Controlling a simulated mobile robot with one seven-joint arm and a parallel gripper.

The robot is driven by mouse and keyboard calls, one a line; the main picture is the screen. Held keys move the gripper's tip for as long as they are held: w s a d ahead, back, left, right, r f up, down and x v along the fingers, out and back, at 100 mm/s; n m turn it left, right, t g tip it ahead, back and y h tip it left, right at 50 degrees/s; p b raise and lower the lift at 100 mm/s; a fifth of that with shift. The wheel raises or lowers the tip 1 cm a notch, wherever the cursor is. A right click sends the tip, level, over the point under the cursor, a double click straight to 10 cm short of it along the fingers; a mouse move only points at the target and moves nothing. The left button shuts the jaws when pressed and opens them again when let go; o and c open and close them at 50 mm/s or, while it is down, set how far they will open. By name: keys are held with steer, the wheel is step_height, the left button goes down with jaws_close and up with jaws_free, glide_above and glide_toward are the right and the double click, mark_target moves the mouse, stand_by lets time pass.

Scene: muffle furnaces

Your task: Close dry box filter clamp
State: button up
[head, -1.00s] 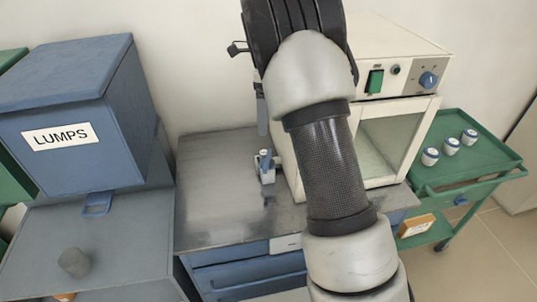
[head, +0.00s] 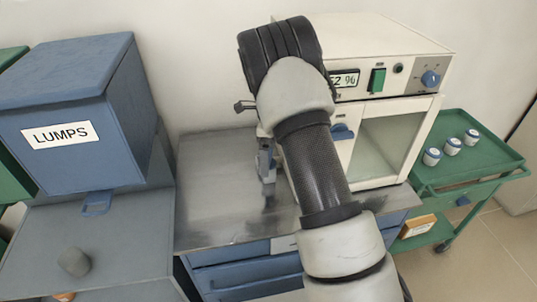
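The white dry box (head: 390,60) stands on the metal-topped bench, with a lit display, a green switch, a blue knob and a glazed front door. My arm hides most of the gripper and the box's left side. I cannot tell whether the fingers touch the fitting or are apart.
A blue bin (head: 75,115) labelled LUMPS stands at left, above a grey surface (head: 120,240) with a grey lump (head: 74,261). A green trolley (head: 480,178) with three small jars is at right. The bench top (head: 215,190) left of my gripper is clear.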

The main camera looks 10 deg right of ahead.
steer(key=shift+f, duration=0.1)
steer(key=c, duration=1)
steer(key=n, duration=0.4)
steer(key=shift+n, duration=0.3)
steer(key=shift+c, duration=0.2)
steer(key=o, duration=1)
steer(key=shift+o, duration=0.2)
step_height(320, 180, up, 18)
steer(key=shift+f, duration=0.25)
